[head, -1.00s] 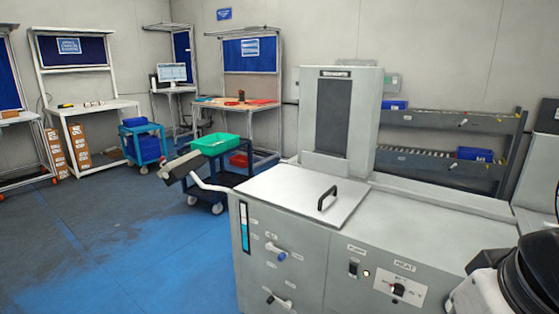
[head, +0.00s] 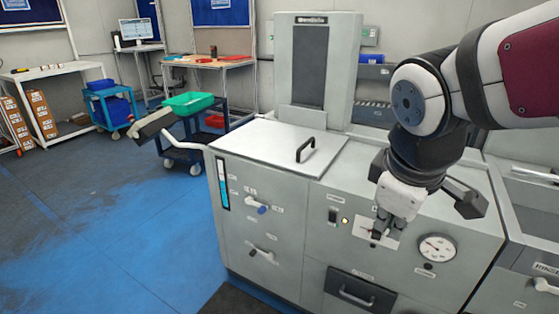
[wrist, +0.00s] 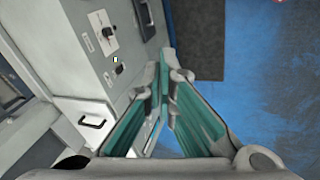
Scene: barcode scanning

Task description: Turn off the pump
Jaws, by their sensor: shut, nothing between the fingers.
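The pump switch (head: 332,216) is a small black rocker on the grey machine's front panel, below a small label. A lit yellowish lamp (head: 345,220) is just right of it. My gripper (head: 384,236) is shut and empty, pointing down in front of the heat plate, right of the switch. It hides part of that plate and its knob. In the wrist view the closed teal-padded fingers (wrist: 164,66) are right of the dark switch (wrist: 119,68), apart from it in the picture. The knob (wrist: 107,33) shows above the switch. I cannot tell the rocker's position.
The grey machine has a lid with a black handle (head: 306,149), a round gauge (head: 437,248) and a drawer (head: 357,290). A blue-handled valve (head: 262,209) is on its left part. A cart with a green bin (head: 187,103) stands behind left. The blue floor at left is clear.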

